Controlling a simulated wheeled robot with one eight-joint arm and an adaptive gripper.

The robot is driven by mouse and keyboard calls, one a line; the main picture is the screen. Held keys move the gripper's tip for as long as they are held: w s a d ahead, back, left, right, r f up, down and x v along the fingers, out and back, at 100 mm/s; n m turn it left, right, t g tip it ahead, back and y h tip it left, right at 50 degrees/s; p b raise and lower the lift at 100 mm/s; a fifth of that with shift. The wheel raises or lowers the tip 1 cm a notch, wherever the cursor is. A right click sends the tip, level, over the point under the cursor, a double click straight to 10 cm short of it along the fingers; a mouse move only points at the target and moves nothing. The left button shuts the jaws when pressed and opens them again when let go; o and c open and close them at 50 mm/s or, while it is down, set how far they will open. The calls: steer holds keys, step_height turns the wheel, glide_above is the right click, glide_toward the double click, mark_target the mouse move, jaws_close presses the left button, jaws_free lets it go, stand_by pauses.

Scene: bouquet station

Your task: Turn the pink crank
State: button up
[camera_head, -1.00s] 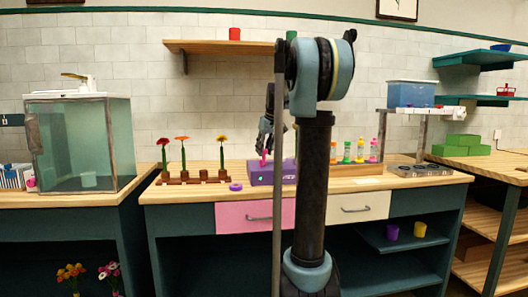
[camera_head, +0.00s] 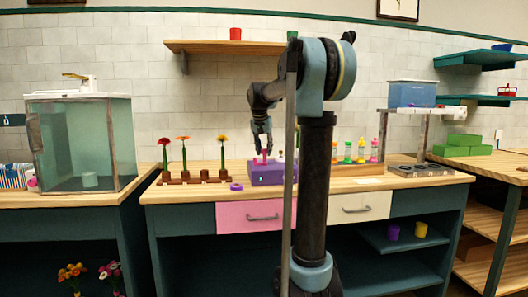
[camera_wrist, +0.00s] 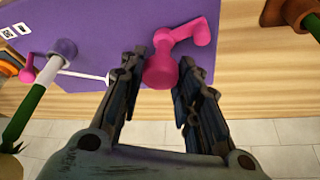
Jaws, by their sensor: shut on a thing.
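The pink crank (camera_wrist: 189,36) sits on top of the purple box (camera_wrist: 120,28), which stands on the wooden counter. In the wrist view its arm runs up and right from a rounded knob to a hub. My gripper (camera_wrist: 160,82) is shut on the crank's knob, with one dark finger on each side of it. In the head view my gripper (camera_head: 263,147) points down at the purple box (camera_head: 268,176), and the pink crank (camera_head: 264,157) shows as a small patch under the fingertips. My arm column hides the box's right side.
A wooden rack (camera_head: 195,179) with several flowers stands left of the box, and a purple ring (camera_head: 236,186) lies between them. Small bottles (camera_head: 361,152) stand to the right.

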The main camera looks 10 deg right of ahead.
steer(key=shift+m, duration=0.5)
steer(key=o, duration=1)
steer(key=shift+o, duration=0.2)
steer(key=v, duration=1.2)
steer(key=shift+a, duration=0.25)
steer(key=shift+w, duration=0.15)
